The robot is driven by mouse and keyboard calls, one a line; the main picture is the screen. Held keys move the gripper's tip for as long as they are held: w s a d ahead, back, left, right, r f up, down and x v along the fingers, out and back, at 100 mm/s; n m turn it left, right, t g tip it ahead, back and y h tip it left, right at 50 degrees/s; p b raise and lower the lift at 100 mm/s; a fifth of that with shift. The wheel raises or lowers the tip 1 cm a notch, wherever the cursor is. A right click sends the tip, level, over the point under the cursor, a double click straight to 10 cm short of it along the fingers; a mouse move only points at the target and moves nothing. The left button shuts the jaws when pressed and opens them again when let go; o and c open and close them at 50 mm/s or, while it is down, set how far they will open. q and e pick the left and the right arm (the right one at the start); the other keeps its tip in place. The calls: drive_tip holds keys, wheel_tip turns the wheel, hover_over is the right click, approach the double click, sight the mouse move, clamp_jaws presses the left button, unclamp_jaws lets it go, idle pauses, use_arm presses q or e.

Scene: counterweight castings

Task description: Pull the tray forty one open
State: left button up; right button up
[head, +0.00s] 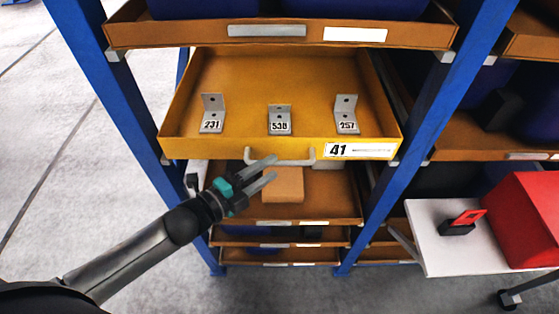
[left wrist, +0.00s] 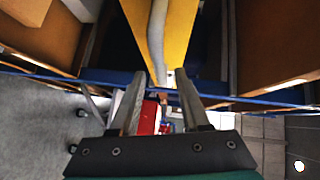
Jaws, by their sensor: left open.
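The yellow tray labelled 41 (head: 200,147) stands pulled out from the blue rack. Three grey angle brackets lie in it, marked 231 (head: 212,115), 538 (head: 280,120) and 257 (head: 346,115). A pale bar handle (head: 310,154) is on its front; in the left wrist view the handle (left wrist: 157,35) runs along the yellow front, just beyond the fingers. My left gripper (head: 272,168) is open at the left part of the handle, with its fingertips close to it. I cannot tell whether they touch. My right gripper is not in view.
Blue rack posts (head: 125,100) flank the tray. Below it a shelf holds a cardboard box (head: 283,184). At the right, a white surface (head: 440,240) carries a red bin (head: 525,220) and a small red-and-black item (head: 462,222). The floor at the left is clear.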

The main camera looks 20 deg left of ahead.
sight(276, 165)
use_arm(q)
drive_tip(key=shift+x, duration=2.05)
clamp_jaws()
